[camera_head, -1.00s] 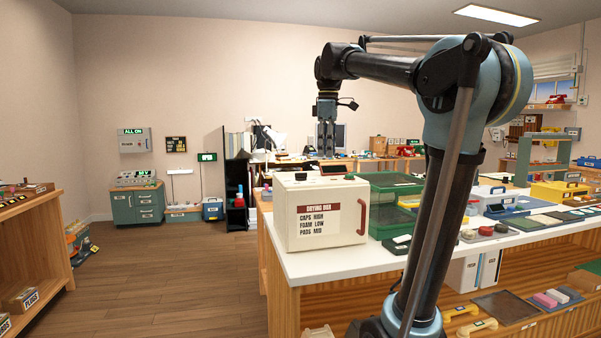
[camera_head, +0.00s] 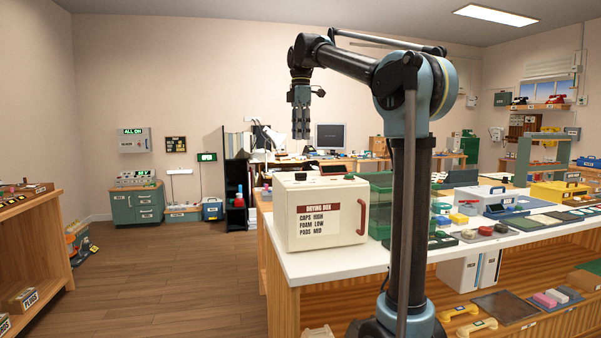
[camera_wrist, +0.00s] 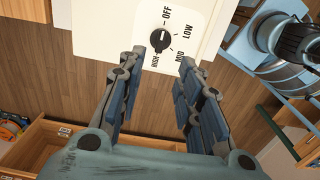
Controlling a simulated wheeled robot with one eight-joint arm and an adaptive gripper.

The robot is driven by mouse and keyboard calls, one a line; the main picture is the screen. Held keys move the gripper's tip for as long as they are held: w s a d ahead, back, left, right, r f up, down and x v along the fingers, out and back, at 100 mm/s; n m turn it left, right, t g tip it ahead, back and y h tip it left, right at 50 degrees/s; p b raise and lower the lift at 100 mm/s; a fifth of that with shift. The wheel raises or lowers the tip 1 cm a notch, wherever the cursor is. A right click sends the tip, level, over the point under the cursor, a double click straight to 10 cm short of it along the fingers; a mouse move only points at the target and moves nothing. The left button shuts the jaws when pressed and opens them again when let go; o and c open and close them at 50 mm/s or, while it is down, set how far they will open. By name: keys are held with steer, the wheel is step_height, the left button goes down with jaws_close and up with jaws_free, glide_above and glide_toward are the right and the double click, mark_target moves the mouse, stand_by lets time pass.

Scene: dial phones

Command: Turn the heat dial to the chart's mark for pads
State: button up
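The cream drying box (camera_head: 290,220) stands on the white counter. Its chart (camera_head: 325,217) reads CAPS HIGH, FOAM LOW, PADS MID. A dark knob (camera_head: 301,177) shows on its top in the head view. In the wrist view the black heat dial (camera_wrist: 160,39) sits on a cream face, with OFF, LOW, MID and HIGH around it. I cannot tell clearly which mark its pointer faces. My gripper (camera_wrist: 163,61) is open and empty, its two fingers apart below the dial in the picture. In the head view my gripper (camera_head: 301,137) hangs pointing down, above the box's top.
A red handle (camera_head: 360,217) is on the box's front right. A green case (camera_head: 379,222) stands right beside the box. The white counter (camera_head: 345,262) carries several more items to the right. The air above the box is clear. Floor is open at left.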

mark_target(301, 176)
step_height(301, 176, down, 13)
steer(key=shift+f, duration=0.1)
stand_by(0.4)
steer(key=shift+c, duration=0.4)
jaws_close()
